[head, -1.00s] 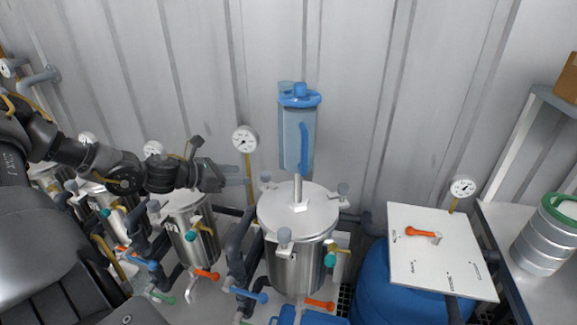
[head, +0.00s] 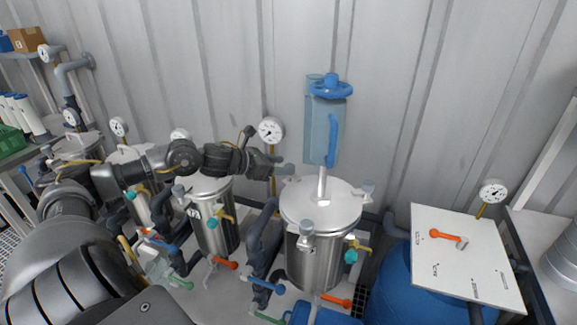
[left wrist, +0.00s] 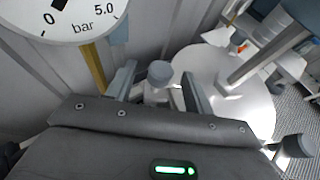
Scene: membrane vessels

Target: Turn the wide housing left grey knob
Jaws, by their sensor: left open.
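The wide housing (head: 313,255) is a steel vessel with a round lid (head: 335,205) and grey knobs around its rim. Its left grey knob (left wrist: 160,73) stands between the two fingers in the left wrist view, with a gap on each side. In the head view this knob is largely hidden by my gripper. My left gripper (head: 284,167) is open at the left back edge of the lid; it also shows in the left wrist view (left wrist: 158,78). A front grey knob (head: 307,228) and a right grey knob (head: 368,186) are also on the lid. My right gripper is out of view.
A blue filter housing (head: 322,125) rises behind the lid. A pressure gauge (head: 271,130) stands close behind my gripper, and a corrugated wall (head: 420,100) is behind it. Narrower steel vessels (head: 213,230) stand left, under my arm. A white panel (head: 450,275) is at the right.

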